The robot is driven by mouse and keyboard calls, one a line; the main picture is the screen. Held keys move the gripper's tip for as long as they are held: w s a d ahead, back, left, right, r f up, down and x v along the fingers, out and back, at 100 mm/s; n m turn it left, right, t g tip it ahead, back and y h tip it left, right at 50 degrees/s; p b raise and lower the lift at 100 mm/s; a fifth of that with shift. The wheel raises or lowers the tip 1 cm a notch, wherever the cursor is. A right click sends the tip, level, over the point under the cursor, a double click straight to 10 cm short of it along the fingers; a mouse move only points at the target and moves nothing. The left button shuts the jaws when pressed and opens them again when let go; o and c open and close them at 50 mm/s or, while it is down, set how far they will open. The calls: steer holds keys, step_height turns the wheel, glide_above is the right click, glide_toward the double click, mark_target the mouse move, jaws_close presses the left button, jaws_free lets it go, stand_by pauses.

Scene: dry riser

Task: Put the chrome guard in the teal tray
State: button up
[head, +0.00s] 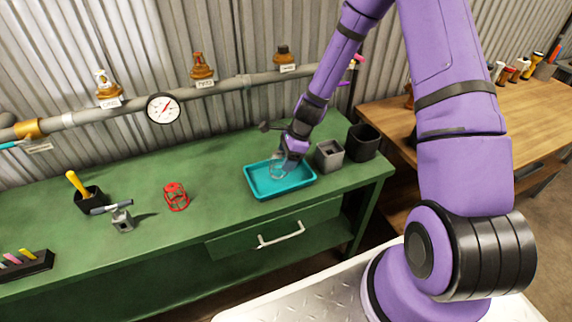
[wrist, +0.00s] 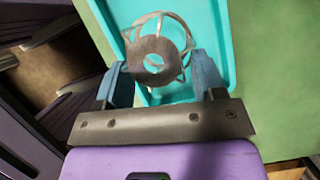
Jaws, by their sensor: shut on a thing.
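The chrome guard (wrist: 158,52) is a silvery wire cage with a ringed end. In the wrist view it sits between the two fingers of my gripper (wrist: 163,80), which is shut on it. The teal tray (wrist: 215,20) lies behind and below the guard in that view. In the head view the teal tray (head: 282,192) sits on the green bench, and my gripper (head: 290,158) is over its back part. The guard (head: 278,168) shows faintly there, over the tray's inside. I cannot tell whether it touches the tray floor.
A grey square holder (head: 329,155) and a black cup (head: 362,142) stand close right of the tray. A red cage guard (head: 176,197) stands to the left on the bench (head: 225,165). A pipe with a gauge (head: 163,108) runs along the wall behind.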

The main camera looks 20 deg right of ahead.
steer(key=shift+w+d, duration=0.1)
steer(key=shift+w, duration=0.25)
steer(key=shift+f, duration=1.8)
steer(key=o, duration=0.9)
steer(key=shift+f, duration=0.1)
steer(key=shift+o, duration=0.2)
